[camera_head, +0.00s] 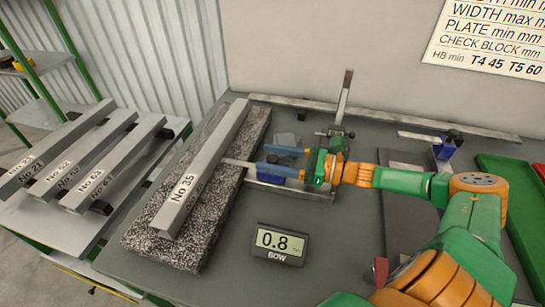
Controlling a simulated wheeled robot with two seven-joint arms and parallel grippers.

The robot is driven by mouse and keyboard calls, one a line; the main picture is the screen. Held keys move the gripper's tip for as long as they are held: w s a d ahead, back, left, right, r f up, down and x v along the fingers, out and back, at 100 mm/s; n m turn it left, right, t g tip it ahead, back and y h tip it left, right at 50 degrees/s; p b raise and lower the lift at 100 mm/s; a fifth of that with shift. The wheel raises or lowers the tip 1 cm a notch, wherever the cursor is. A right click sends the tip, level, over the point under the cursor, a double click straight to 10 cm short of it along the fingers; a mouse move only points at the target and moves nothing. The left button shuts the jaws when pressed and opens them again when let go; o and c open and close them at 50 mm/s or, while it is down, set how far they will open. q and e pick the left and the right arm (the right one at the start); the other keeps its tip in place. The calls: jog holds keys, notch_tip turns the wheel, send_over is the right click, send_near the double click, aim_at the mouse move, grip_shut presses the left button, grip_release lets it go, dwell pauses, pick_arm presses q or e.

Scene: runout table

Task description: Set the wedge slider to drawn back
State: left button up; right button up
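The wedge slider has a dark blue block (270,178) on a metal rail. Its pale flat tongue (238,163) reaches left to the side of the steel bar marked No 35 (205,165). My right gripper (266,159) comes in from the right, its two blue fingers pointing left and spread apart. The fingers are over the slider's block, the nearer one partly covering it. A small dark part shows between the fingertips; I cannot tell whether they touch it. My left gripper is not in view.
Bar No 35 lies on a speckled granite block (185,250). A display (279,244) reading 0.8 BOW stands in front. An upright metal post (344,98) rises behind my gripper. More numbered bars (115,165) lie on a left rack.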

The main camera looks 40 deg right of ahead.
grip_shut()
dwell(1.2)
